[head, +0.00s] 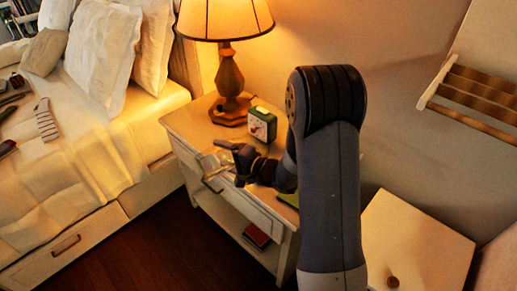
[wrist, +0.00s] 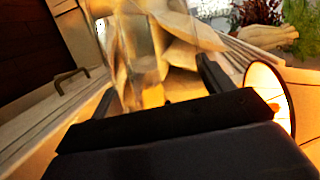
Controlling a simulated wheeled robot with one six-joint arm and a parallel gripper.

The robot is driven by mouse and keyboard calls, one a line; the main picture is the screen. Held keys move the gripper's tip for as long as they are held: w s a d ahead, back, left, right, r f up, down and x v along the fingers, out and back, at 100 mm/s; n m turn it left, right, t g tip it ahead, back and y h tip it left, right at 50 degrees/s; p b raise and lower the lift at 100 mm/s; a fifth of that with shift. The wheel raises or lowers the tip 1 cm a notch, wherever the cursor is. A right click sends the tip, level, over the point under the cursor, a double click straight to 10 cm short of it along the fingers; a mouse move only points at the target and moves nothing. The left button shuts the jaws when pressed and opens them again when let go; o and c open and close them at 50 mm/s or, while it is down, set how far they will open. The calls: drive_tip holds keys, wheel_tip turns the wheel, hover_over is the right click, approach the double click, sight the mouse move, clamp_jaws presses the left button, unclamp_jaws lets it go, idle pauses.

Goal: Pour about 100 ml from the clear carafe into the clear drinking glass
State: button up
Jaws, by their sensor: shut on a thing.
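My gripper (head: 232,163) is over the front left part of the nightstand top, shut on a clear vessel (head: 211,164) that looks like the carafe. In the wrist view, the clear carafe (wrist: 140,62) stands out faintly between the dark fingers of my gripper (wrist: 155,58), and the bedding shows through it. Its liquid level and exact tilt are hard to tell. I cannot make out the drinking glass as a separate thing in either view; it may be hidden or blend with the carafe.
The bed (head: 75,165) with pillows is at left. A wall rack (head: 475,95) and a pale cabinet (head: 420,245) are at right.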

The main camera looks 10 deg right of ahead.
drive_tip(key=shift+r, duration=0.2)
idle(0.6)
drive_tip(key=shift+a+f+n+b, duration=0.1)
drive_tip(key=shift+f+n+b, duration=0.2)
drive_tip(key=shift+f+b, duration=0.65)
drive_tip(key=shift+s+a+r+n+h+b, duration=0.15)
drive_tip(key=shift+a+r+n+h+b, duration=0.2)
drive_tip(key=shift+n+b, duration=0.35)
drive_tip(key=shift+f, duration=0.15)
drive_tip(key=shift+a+b, duration=0.1)
drive_tip(key=shift+b, duration=0.35)
drive_tip(key=shift+f+n+h, duration=0.3)
drive_tip(key=shift+f+h, duration=0.05)
